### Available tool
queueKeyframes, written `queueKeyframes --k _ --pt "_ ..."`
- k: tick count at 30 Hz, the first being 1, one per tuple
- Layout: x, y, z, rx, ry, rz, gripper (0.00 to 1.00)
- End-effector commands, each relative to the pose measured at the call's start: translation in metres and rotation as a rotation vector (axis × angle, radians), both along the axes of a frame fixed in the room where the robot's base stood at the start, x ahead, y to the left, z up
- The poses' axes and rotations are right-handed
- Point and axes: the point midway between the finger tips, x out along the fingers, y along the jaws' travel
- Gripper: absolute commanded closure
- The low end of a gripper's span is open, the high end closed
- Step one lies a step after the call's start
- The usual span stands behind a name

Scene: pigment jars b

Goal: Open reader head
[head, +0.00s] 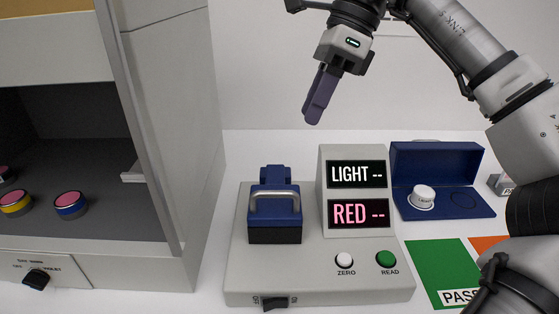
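The reader (320,275) is a light grey box on the white bench. Its blue reader head (275,203) has a silver bar handle on the front and a hinge block behind. The head lies level and down on a dark block, so it is closed. My gripper (312,118) hangs above and behind the reader, up and right of the head, clear of it. Its dark fingers overlap in this view, so their gap cannot be judged. Nothing shows between them. The reader's displays (358,194) read "LIGHT --" and "RED --".
A grey cabinet (165,150) stands at left, with pigment jars (70,205) inside. White ZERO (344,260) and green READ (386,259) buttons and a black switch (275,303) are on the reader. An open blue case (470,208) holds a white cap (422,197). A green PASS mat (440,270) lies right.

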Motion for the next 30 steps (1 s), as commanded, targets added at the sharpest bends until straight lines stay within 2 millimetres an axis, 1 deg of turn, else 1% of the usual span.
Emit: queueKeyframes --k 5,24,27,30 --pt "-0.002 0.004 -0.011 0.001 0.003 0.004 0.66" --pt "-0.022 0.044 -0.105 0.0 0.001 0.001 0.66" --pt "-0.024 0.049 -0.116 -0.001 0.001 0.001 0.66" --pt "-0.025 0.051 -0.122 0.0 0.001 0.0 0.66"
